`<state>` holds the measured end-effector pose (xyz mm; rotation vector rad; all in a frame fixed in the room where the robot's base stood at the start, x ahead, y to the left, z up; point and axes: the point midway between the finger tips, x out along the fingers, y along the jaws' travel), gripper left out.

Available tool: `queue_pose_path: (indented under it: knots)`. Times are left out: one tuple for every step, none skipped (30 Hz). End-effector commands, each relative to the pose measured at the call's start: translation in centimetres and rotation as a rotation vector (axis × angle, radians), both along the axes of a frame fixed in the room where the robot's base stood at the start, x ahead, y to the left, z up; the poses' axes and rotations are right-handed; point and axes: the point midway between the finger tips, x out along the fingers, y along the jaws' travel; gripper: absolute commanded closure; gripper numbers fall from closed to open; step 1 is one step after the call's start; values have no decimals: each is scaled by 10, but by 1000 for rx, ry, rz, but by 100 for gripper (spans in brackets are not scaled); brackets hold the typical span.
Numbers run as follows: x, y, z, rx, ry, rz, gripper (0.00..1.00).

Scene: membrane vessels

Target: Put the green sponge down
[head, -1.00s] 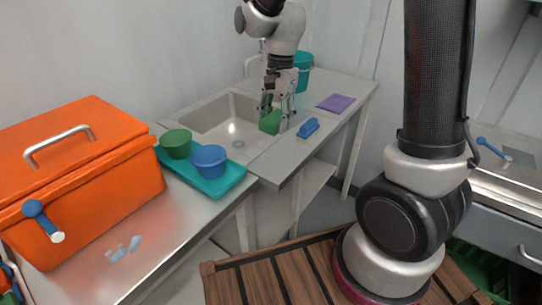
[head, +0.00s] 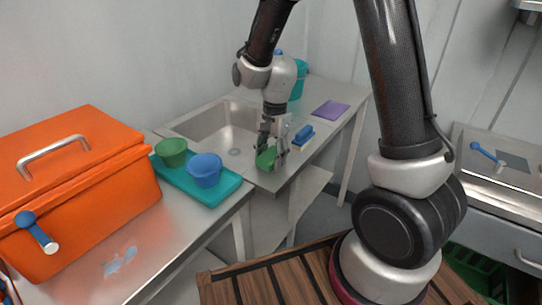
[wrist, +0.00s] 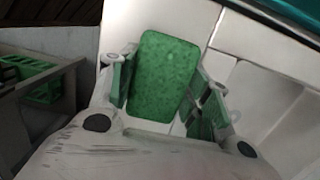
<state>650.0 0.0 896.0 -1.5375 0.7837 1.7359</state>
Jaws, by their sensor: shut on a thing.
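The green sponge (head: 266,158) is held between the fingers of my gripper (head: 272,148), near the front edge of the sink counter. In the wrist view, the sponge (wrist: 165,75) fills the space between the two fingers of my gripper (wrist: 165,98), with its broad face toward the camera. The pale counter surface lies behind it. I cannot tell whether the sponge touches the counter.
The sink basin (head: 222,130) is left of the gripper. A blue brush-like item (head: 303,135) and a purple cloth (head: 330,110) lie to the right. A teal tray (head: 215,194) with a green bowl (head: 172,152) and a blue bowl (head: 206,169) stands at left.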

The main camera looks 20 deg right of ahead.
Motion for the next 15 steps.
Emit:
queue_pose_path:
  knots:
    - [0, 0, 0, 0, 0, 0, 74]
    - [0, 0, 0, 0, 0, 0, 74]
    - [0, 0, -1, 0, 0, 0, 74]
    - [0, 0, -1, -1, 1, 0, 74]
    - [0, 0, -2, -1, 1, 0, 74]
    - [0, 0, -3, -1, 1, 0, 74]
    - [0, 0, -4, 0, 0, 0, 74]
    - [0, 0, -5, 0, 0, 0, 74]
    - [0, 0, -6, 0, 0, 0, 74]
    - [0, 0, -7, 0, 0, 0, 74]
    - [0, 0, -8, 0, 0, 0, 74]
    - [0, 0, -9, 0, 0, 0, 74]
    - [0, 0, -10, 0, 0, 0, 74]
    - [0, 0, -12, -1, 1, 0, 74]
    - [0, 0, -12, -1, 1, 0, 74]
